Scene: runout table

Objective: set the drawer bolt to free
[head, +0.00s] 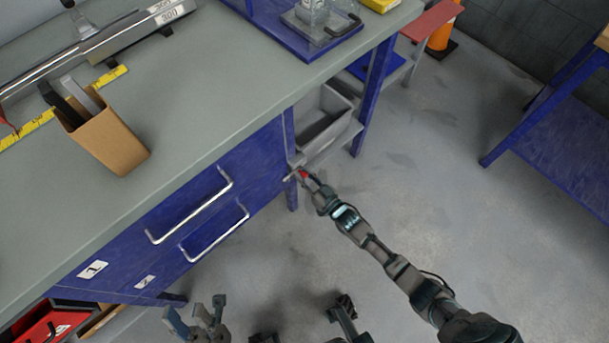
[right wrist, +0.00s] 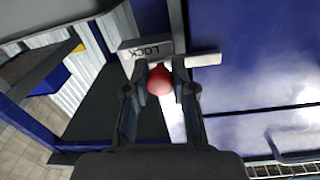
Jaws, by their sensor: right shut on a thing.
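The drawer bolt's round red knob (right wrist: 160,80) is between the fingers of my right gripper (right wrist: 160,92) in the right wrist view. A block marked LOCK (right wrist: 148,49) is just beyond the knob, with a pale bar (right wrist: 203,60) to its right. In the head view the red knob (head: 303,174) is at the right end of the blue drawer fronts (head: 255,160), and my right gripper (head: 308,179) is shut on it. The fingers hide part of the bolt. My left gripper (head: 200,312) is low in the head view, apart from the bench, with its fingers spread and empty.
The drawers have two metal handles (head: 192,208). A grey bin (head: 322,120) sits on a shelf right of the bolt. A brown holder (head: 108,142) and a yellow ruler (head: 28,124) are on the bench top (head: 200,110). The floor to the right is mostly clear.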

